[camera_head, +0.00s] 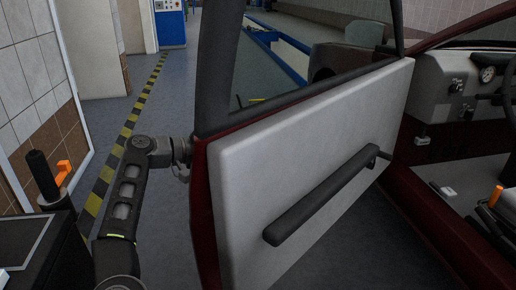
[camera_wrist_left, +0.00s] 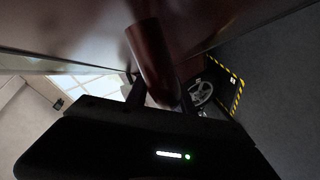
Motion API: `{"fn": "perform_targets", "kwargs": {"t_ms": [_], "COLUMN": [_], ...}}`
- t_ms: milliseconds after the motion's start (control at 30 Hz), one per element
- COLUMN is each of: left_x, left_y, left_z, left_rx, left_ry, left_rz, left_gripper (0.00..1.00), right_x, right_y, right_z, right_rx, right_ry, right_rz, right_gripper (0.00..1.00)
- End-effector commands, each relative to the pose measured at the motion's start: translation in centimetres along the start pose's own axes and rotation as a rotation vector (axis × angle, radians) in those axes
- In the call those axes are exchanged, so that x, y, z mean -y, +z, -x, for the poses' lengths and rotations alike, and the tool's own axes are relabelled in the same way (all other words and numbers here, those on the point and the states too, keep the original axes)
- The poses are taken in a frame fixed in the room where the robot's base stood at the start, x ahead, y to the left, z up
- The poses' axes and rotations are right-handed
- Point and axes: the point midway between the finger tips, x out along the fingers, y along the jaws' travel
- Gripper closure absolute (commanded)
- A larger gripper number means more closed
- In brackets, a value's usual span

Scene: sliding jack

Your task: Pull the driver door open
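The driver door (camera_head: 310,170) stands swung wide open in the head view, its grey inner panel with a dark armrest bar (camera_head: 325,198) facing me. Its dark red edge (camera_head: 203,215) is at the left. My left arm comes in from the left and its wrist reaches behind that edge, so the gripper is hidden there. In the left wrist view my left gripper (camera_wrist_left: 160,96) has its fingers apart. A dark red bar-like part (camera_wrist_left: 150,60), perhaps the outer door handle, reaches between them; contact is unclear. My right gripper is not in view.
The car's sill (camera_head: 440,225) and dashboard (camera_head: 450,90) are at the right. A cart with a black grip and orange part (camera_head: 63,172) stands at lower left. A tiled wall (camera_head: 30,85) is at the left, with floor between it and the door.

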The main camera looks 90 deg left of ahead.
Motion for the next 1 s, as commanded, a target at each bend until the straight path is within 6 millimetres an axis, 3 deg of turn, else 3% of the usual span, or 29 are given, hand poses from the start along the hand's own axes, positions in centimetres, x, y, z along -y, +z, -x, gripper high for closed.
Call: {"fn": "perform_targets", "kwargs": {"t_ms": [167,533,833,1000], "left_x": [0.0,0.0,-0.1,-0.4], "left_y": [0.0,-0.1,-0.2,-0.3], "left_z": [0.1,0.9,5.7,7.2], "left_rx": [-0.003,-0.005,-0.007,-0.002], "left_ry": [0.0,-0.001,-0.002,-0.002], "left_rz": [0.001,0.001,0.002,0.003], "left_gripper": [0.58,0.58,0.58,0.58], "right_x": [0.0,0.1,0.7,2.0], "right_y": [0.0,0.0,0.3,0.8], "right_z": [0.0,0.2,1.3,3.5], "right_rx": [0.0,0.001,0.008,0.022], "right_ry": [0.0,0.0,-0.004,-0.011], "right_rz": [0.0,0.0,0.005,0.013], "right_gripper": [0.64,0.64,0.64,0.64]}}
